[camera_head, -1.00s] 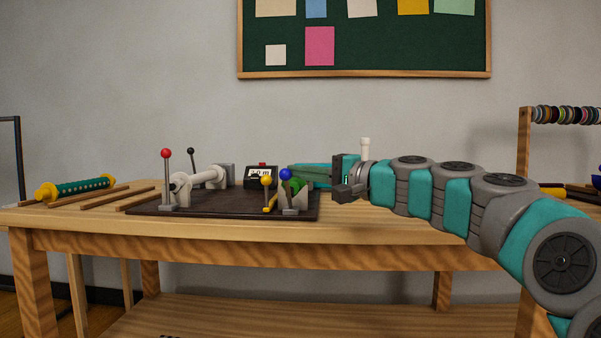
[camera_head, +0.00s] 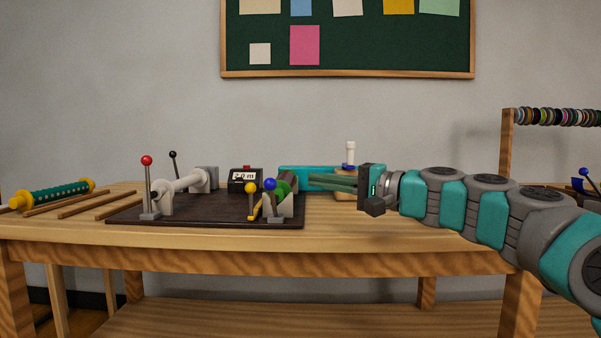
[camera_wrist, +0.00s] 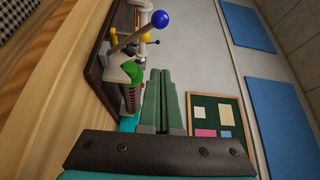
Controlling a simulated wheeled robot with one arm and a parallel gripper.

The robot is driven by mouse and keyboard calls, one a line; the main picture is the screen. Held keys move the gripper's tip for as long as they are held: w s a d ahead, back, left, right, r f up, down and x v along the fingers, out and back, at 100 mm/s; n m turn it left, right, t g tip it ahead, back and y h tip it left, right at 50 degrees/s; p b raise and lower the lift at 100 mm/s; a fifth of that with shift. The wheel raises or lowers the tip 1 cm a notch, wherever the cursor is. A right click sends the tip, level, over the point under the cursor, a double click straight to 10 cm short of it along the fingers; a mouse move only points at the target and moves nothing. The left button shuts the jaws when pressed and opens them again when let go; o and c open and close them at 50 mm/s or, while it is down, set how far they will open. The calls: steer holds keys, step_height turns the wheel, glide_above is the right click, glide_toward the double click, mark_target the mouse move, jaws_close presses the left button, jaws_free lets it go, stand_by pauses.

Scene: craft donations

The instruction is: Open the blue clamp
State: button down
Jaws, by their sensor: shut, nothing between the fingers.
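The blue clamp is a small grey stand with a lever topped by a blue ball (camera_head: 270,185), at the front right corner of the dark board (camera_head: 205,210). Its lever stands upright in the head view. The blue ball also shows in the wrist view (camera_wrist: 160,19), at the top, beyond my fingertips. My gripper (camera_head: 312,181) is shut and empty, to the right of the blue lever and apart from it, pointing left. A green piece (camera_head: 283,188) sits right behind the clamp. In the wrist view my fingers (camera_wrist: 160,74) lie together beside the green piece.
A yellow-ball lever (camera_head: 251,188) stands close to the left of the blue one. Red-ball (camera_head: 146,160) and black-ball (camera_head: 173,154) levers stand by a white roll. A box with a display (camera_head: 245,180) and a teal block (camera_head: 305,172) are behind. The front table strip is clear.

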steer(key=shift+s+d+f, duration=0.25)
steer(key=shift+s+d, duration=0.15)
steer(key=shift+d, duration=0.2)
steer(key=shift+s+d+f, duration=0.2)
steer(key=shift+s+d, duration=0.15)
steer(key=shift+d, duration=0.2)
steer(key=s+a+f+n+g+h+p, duration=0.3)
steer(key=s+a+f+n+g+p, duration=0.15)
steer(key=s+a+f, duration=0.5)
steer(key=s+d+f+g+h+p, duration=0.2)
steer(key=s+f+g+h, duration=0.25)
steer(key=s+f, duration=0.8)
steer(key=s+d+f+g+h+p, duration=0.1)
steer(key=s+d+f+h, duration=0.3)
steer(key=s+d, duration=0.4)
steer(key=s+d+f+n+g+h+p, duration=0.1)
steer(key=s+d+f+h+p, duration=0.1)
steer(key=s+d+f+h, duration=0.2)
steer(key=s+d+f, duration=0.2)
steer(key=s+d, duration=0.2)
steer(key=s, duration=0.2)
steer(key=shift+g+p, duration=0.3)
steer(key=shift+g, duration=0.1)
